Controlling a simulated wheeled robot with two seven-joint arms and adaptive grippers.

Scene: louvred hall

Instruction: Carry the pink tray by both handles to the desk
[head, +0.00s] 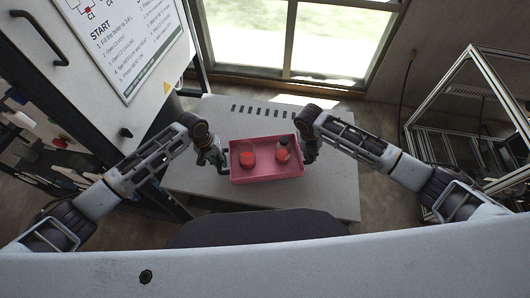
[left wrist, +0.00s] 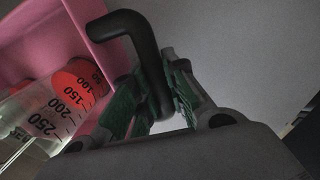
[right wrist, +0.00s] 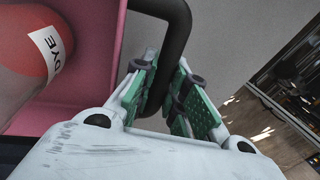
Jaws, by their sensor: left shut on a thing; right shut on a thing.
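The pink tray (head: 268,177) is over the grey desk top in the head view; I cannot tell whether it touches the desk. It holds a beaker with red liquid (head: 247,159) and a bottle with red contents (head: 283,154). My left gripper (head: 222,162) is at the tray's left end, shut on a black handle (left wrist: 146,50). My right gripper (head: 308,154) is at the right end, shut on the other black handle (right wrist: 178,40). The left wrist view shows the beaker's scale (left wrist: 60,105), and the right wrist view shows the bottle's DYE label (right wrist: 48,50).
The grey desk (head: 325,190) has bare top around the tray and a row of slots at its far side. A dark chair back (head: 255,229) stands at the near edge. A white cabinet with a poster (head: 125,45) is at left, a metal frame rack (head: 470,130) at right.

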